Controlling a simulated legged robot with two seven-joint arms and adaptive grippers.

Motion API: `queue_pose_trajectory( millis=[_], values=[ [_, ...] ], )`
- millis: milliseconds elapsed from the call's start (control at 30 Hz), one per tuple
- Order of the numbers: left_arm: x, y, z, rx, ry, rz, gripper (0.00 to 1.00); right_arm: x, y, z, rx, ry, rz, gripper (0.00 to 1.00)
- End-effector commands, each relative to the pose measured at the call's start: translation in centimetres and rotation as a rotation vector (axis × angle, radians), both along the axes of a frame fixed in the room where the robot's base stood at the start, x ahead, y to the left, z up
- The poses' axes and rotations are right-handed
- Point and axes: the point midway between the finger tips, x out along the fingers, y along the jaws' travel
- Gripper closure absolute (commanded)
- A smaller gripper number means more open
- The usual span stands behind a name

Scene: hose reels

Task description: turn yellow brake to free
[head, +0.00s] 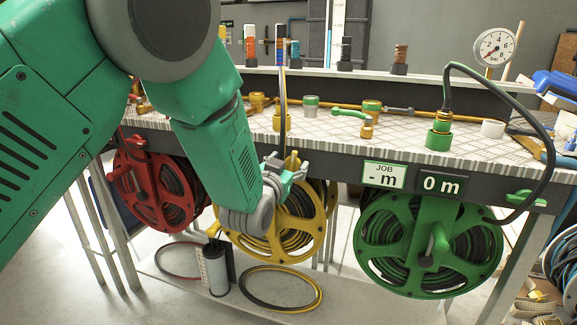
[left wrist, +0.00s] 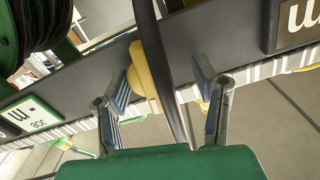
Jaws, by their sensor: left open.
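The yellow brake (head: 292,159) is a small yellow lever on the dark front rail of the bench, above the yellow hose reel (head: 262,243). My left gripper (head: 290,174) is at the brake and hides part of it in the head view. In the left wrist view, the open left gripper (left wrist: 163,77) has one finger on each side of the yellow brake (left wrist: 145,72). The brake is closer to the picture's left finger; I cannot tell whether they touch. A dark hose also passes between the fingers. My right gripper is not in view.
A red reel (head: 150,188) hangs left of the yellow one and a green reel (head: 400,255) right. The green brake (head: 525,198) is at the far right of the rail. JOB (head: 384,176) and 0 m (head: 440,185) signs sit between. Fittings stand on the bench top.

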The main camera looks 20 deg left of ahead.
Motion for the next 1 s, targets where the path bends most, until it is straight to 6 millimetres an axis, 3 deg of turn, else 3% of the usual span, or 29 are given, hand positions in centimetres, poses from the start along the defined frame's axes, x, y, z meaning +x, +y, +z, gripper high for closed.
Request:
queue_pose_trajectory(
  millis=[100,267,433,700,933,967,1000],
  values=[
    [0.0,-0.3,0.1,0.002,-0.001,-0.001,0.45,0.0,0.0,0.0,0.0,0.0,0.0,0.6],
    [0.0,-0.3,0.1,0.002,-0.001,-0.003,0.95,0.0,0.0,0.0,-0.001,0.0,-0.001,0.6],
    [0.0,-0.3,0.1,-0.02,0.001,-0.006,0.95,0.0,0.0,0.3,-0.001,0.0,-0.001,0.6],
    [-0.1,0.0,0.1,-0.207,0.007,-0.003,0.95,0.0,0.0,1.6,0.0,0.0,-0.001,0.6],
    [-0.1,0.0,-0.1,-0.208,0.008,-0.002,0.95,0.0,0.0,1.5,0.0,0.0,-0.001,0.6],
    [-0.1,0.0,-0.1,-0.208,0.008,-0.002,0.62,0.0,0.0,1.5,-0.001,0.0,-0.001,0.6],
    [-0.1,0.0,-0.1,-0.208,0.008,-0.002,0.48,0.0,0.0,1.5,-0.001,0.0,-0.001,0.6]
  ],
)
